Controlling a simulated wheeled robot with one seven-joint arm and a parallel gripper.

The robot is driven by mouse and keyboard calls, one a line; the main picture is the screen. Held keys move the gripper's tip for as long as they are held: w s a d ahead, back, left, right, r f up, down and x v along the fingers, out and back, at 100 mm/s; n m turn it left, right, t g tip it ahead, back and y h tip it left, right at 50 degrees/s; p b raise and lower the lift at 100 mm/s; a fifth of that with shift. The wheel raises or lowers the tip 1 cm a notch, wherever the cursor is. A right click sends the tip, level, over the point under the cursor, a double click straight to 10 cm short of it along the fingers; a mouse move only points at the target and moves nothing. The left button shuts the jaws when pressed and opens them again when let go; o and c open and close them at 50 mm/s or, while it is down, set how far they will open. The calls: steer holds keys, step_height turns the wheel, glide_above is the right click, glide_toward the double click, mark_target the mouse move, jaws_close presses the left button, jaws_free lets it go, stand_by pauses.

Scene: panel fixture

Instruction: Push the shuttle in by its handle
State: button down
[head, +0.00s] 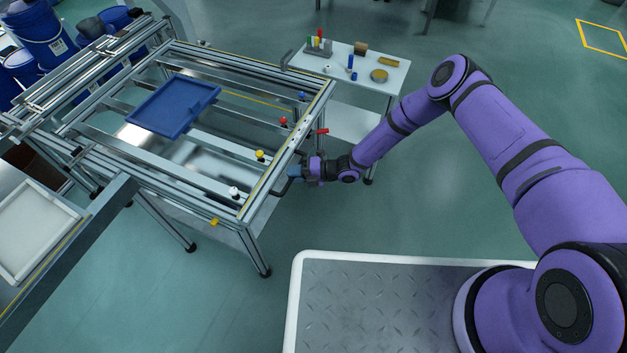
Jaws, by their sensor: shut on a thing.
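The shuttle appears to be the aluminium frame (318,103) on the rail stand, its right-hand bar running from back to front. A dark handle (277,191) shows at the outer side of this bar, near the front. My gripper (294,173) is at the bar's outer side, reaching in from the right. It is shut on the handle; the fingers and the gripped part are small and partly hidden. A blue rectangular panel (174,106) lies across the frame's crossbars.
White (234,192), yellow (260,155), red (283,120) and blue (301,96) knobs line the right bar. A red lever (320,132) sticks out beside my arm. A white side table (350,67) with small parts stands behind.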

mark_target(284, 168)
steer(key=shift+w+a+r, duration=0.1)
steer(key=shift+w+a, duration=0.2)
steer(key=shift+a, duration=0.45)
steer(key=shift+w+a+f, duration=0.1)
steer(key=shift+w+a, duration=0.2)
steer(key=shift+a, duration=0.4)
steer(key=shift+w+a+r, duration=0.1)
steer(key=shift+w+a, duration=0.2)
steer(key=shift+a, duration=0.45)
steer(key=c, duration=1.1)
jaws_free()
steer(key=shift+a, duration=0.1)
steer(key=d+r, duration=0.2)
steer(key=d, duration=0.8)
steer(key=shift+w+d, duration=0.25)
steer(key=shift+d, duration=0.05)
